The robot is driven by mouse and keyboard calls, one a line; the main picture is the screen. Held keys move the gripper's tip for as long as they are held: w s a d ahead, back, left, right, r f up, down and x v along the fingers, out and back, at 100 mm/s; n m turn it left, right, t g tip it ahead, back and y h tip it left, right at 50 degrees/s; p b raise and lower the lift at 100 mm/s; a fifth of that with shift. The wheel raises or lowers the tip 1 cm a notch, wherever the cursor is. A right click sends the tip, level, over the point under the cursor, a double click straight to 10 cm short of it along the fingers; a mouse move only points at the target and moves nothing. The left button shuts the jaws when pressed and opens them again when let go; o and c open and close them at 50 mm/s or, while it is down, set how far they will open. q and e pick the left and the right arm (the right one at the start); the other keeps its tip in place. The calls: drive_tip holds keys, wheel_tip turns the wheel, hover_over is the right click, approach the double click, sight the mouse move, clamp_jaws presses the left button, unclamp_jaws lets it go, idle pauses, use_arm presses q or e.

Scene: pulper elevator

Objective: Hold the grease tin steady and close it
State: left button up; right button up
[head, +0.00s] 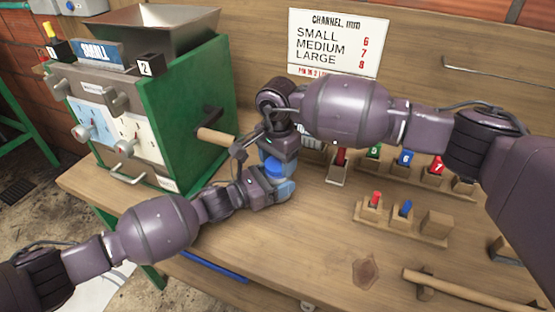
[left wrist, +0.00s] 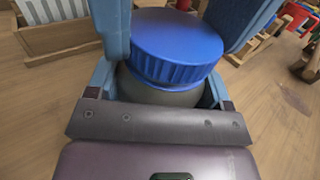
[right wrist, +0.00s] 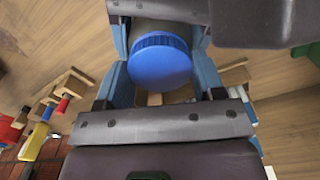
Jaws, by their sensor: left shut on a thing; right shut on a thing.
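The grease tin (left wrist: 165,95) is a grey-green jar with a ribbed blue lid (left wrist: 175,45). The lid sits on top of the tin and looks level with it in the left wrist view. My left gripper (head: 277,188) is shut around the tin's body from the side. My right gripper (head: 278,152) reaches down from above and is shut on the lid, which also shows between its fingers in the right wrist view (right wrist: 160,62). In the head view the grippers hide most of the tin. Whether the lid is fully tight cannot be told.
A green pulper (head: 195,110) with a wooden crank handle (head: 216,136) stands close on the left. Wooden racks with coloured pegs (head: 400,222) are on the right. A size sign (head: 337,45) is at the back. A wooden-handled tool (head: 470,292) lies front right. The front middle bench is clear.

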drive_tip(key=o, duration=1)
drive_tip(key=shift+r, duration=2.25)
drive_tip(key=shift+c, duration=0.3)
